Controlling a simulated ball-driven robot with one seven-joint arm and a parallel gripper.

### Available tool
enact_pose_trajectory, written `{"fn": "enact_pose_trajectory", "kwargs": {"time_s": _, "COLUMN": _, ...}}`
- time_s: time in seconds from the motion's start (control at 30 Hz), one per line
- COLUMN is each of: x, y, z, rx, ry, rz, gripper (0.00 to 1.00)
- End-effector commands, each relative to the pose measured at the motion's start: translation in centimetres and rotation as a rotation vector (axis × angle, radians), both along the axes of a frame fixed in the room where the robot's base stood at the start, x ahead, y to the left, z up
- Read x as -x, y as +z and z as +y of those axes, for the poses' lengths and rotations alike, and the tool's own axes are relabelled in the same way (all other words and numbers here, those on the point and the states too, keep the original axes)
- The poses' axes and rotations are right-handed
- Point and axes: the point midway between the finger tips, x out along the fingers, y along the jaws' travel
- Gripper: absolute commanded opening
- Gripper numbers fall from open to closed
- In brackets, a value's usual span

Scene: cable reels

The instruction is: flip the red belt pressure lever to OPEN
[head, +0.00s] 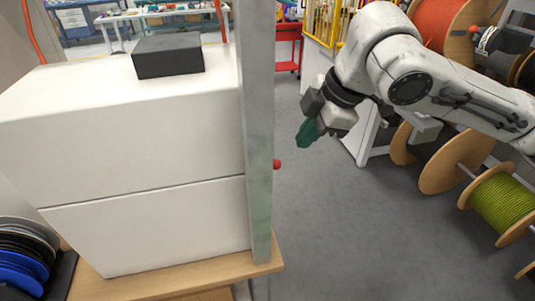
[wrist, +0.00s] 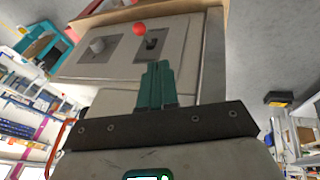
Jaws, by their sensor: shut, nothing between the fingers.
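The red lever's ball knob (head: 277,164) sticks out past the right edge of the white machine (head: 130,135) in the head view; its stem is hidden there. In the wrist view the red ball (wrist: 139,29) sits at the edge of a dark slotted plate (wrist: 152,45) on the machine's panel. No OPEN marking can be read. My gripper (head: 304,136) is to the right of the ball and a little higher in the head view, apart from it. Its teal fingers (wrist: 157,84) are closed together and empty, pointing toward the panel.
A grey knob (wrist: 97,45) on its own plate is beside the lever plate. A metal post (head: 257,120) stands at the machine's edge, on a wooden bench top (head: 180,284). Cable reels (head: 455,160) stand at the right. The grey floor (head: 330,240) between is clear.

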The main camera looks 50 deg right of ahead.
Motion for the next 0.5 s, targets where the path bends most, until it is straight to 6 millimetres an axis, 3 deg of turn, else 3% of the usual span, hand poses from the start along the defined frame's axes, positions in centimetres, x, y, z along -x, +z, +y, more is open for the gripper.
{"fn": "enact_pose_trajectory", "kwargs": {"time_s": 0.3, "x": -0.1, "y": -0.2, "z": 0.0, "rx": -0.001, "ry": 0.001, "rz": 0.0, "gripper": 0.0}}
{"fn": "enact_pose_trajectory", "kwargs": {"time_s": 0.5, "x": -1.1, "y": -2.4, "z": 0.2, "rx": -0.002, "ry": 0.001, "rz": 0.002, "gripper": 0.0}}
